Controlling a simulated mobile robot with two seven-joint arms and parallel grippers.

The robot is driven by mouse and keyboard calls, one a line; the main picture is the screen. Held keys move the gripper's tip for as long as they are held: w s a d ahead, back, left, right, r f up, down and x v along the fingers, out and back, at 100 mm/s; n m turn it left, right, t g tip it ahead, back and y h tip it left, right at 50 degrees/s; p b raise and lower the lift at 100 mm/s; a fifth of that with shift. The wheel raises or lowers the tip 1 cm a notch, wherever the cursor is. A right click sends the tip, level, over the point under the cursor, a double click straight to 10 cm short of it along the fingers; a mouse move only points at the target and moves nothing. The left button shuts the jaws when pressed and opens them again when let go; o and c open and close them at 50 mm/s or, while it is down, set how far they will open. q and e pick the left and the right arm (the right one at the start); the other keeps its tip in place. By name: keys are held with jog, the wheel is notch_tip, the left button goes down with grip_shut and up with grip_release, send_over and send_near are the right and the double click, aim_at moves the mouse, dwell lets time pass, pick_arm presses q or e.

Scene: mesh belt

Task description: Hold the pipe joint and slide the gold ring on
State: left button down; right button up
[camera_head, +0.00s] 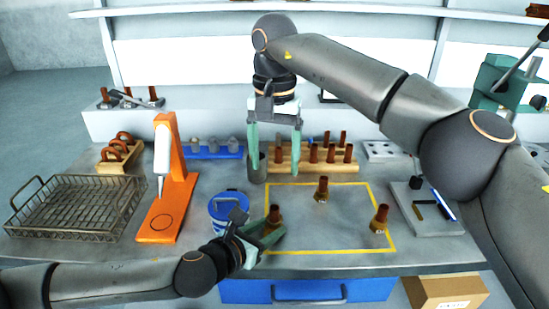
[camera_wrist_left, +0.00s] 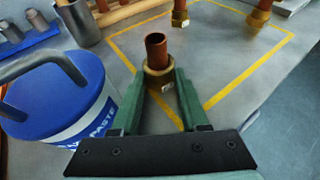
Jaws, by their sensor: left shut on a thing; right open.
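My left gripper (camera_head: 268,232) is shut on the nearest pipe joint (camera_head: 274,216), which stands upright at the left of the yellow outline. In the left wrist view the pipe joint (camera_wrist_left: 156,52) shows a copper tube rising from a brass-coloured collar, with green fingers at both sides of the collar. Two similar joints stand apart from it, one at the back (camera_head: 323,186) and one at the right (camera_head: 381,217). My right gripper (camera_head: 274,150) is open and empty, fingers pointing down, above and behind the held joint. I cannot make out a separate loose gold ring.
A blue-lidded paste tub (camera_head: 228,205) stands close left of my left gripper. A metal cup (camera_head: 256,168) and a wooden rack of copper tubes (camera_head: 348,166) stand behind. An orange stand (camera_head: 165,190) and wire basket (camera_head: 70,225) are left. The yellow outline's middle is clear.

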pick_arm(q)
jog(key=shift+c, duration=1.7)
grip_release()
